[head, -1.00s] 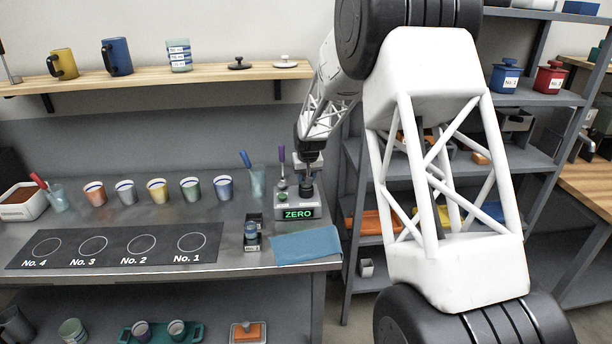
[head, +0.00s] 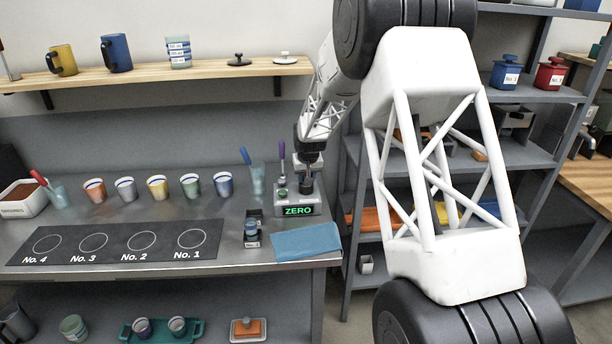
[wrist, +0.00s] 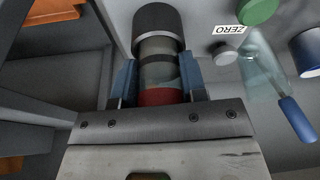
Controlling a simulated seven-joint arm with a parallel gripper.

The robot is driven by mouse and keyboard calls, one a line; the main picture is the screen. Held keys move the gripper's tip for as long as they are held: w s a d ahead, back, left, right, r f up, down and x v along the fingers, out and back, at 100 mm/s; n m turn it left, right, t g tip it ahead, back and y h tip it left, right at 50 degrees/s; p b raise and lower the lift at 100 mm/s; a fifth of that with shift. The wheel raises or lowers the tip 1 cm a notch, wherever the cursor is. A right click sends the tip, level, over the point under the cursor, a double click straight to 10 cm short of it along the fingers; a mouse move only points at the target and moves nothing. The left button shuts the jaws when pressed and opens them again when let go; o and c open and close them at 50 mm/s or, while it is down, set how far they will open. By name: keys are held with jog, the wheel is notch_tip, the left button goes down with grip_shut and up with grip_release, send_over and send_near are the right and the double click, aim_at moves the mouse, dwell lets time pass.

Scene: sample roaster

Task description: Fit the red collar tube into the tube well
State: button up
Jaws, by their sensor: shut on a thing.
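The red collar tube (wrist: 160,72) is between the two blue-grey fingers of my gripper (wrist: 158,80) in the wrist view. Its red band (wrist: 160,97) is close to the gripper body, and its clear and grey part points away. The far end of the tube meets a dark round cylinder (wrist: 158,20), which looks like the tube well. I cannot tell how far the tube is inside it. In the head view my gripper (head: 308,160) is directly above the dark cylinder (head: 306,187) on the device with the green ZERO display (head: 298,210). The tube is hardly visible there.
A clear beaker with a blue-handled tool (head: 257,180) stands left of the device. A blue cloth (head: 306,242) and a small jar in a dark holder (head: 251,232) lie in front. Several cups (head: 158,188) line the bench to the left. A shelf rack (head: 520,160) stands at right.

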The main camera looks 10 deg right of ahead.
jog(key=shift+f, duration=0.25)
jog(key=o, duration=1.1)
jog(key=shift+r, duration=0.1)
jog(key=v, duration=0.7)
jog(key=shift+r, duration=0.3)
jog(key=shift+s, duration=0.1)
